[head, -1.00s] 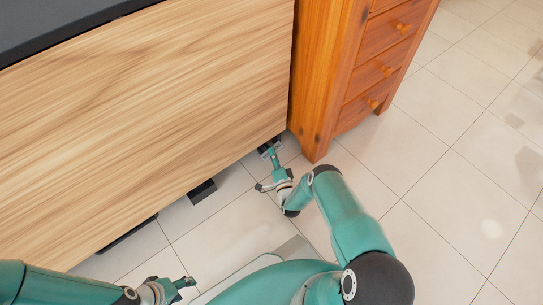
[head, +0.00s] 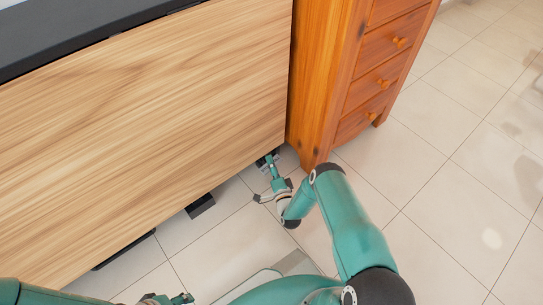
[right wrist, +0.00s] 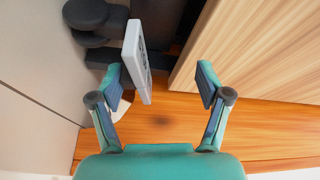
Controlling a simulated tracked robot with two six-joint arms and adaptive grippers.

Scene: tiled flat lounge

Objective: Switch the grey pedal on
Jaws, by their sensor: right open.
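A light grey, flat slab that looks like the pedal (right wrist: 137,60) stands edge-on in the right wrist view, ahead of my right gripper (right wrist: 160,80). It is nearer the left finger; I cannot tell if they touch. The gripper is open, with its fingers wide apart. In the head view my right gripper (head: 268,160) is low at the floor, at the lower right corner of the wood-grain panel. There I cannot make out the pedal clearly or its on/off state. My left gripper (head: 178,299) only partly shows at the bottom edge.
The wood-grain panel (head: 140,130) overhangs the floor, with dark supports (head: 200,206) below. An orange wooden drawer cabinet (head: 318,100) stands close to the right of my right gripper. A black round part (right wrist: 86,15) is beside the slab. Tiled floor (head: 450,220) is clear to the right.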

